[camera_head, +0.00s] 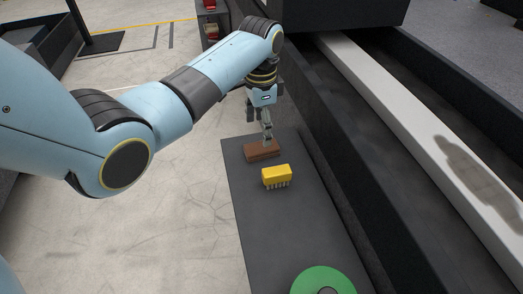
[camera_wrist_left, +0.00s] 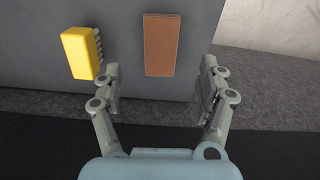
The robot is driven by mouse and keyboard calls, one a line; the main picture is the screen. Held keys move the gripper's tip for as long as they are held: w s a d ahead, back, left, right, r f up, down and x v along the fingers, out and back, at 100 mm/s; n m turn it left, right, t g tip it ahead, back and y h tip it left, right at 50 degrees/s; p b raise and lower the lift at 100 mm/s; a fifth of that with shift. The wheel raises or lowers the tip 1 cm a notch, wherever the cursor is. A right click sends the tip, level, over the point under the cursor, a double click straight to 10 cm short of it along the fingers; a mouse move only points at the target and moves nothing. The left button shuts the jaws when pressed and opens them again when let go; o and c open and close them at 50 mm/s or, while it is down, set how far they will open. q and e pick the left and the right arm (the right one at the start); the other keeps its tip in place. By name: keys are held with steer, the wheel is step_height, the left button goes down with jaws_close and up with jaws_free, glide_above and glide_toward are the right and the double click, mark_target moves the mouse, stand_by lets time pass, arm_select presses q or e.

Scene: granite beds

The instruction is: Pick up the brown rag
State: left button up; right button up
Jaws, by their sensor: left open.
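The brown rag (camera_head: 262,151) lies flat on a dark grey surface (camera_head: 270,225), near its far end. It looks like a small rectangular folded block. In the left wrist view the brown rag (camera_wrist_left: 161,45) lies ahead of the fingertips, between their lines. My left gripper (camera_head: 267,138) is above the rag in the head view, pointing down. In the left wrist view my left gripper (camera_wrist_left: 160,72) is open, its fingers apart with nothing between them. I cannot tell the exact height gap to the rag. My right gripper is not in view.
A yellow brush (camera_head: 277,175) with bristles lies close beside the rag, and it also shows in the left wrist view (camera_wrist_left: 78,52). A green disc (camera_head: 322,279) sits at the near end. A long pale granite bed (camera_head: 400,105) runs along the right.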

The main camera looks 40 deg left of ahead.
mark_target(261, 147)
arm_select(q)
step_height(261, 147, down, 7)
steer(key=shift+w+f+b, duration=0.1)
steer(key=shift+b, duration=0.95)
steer(key=shift+c, duration=0.3)
steer(key=c, duration=1)
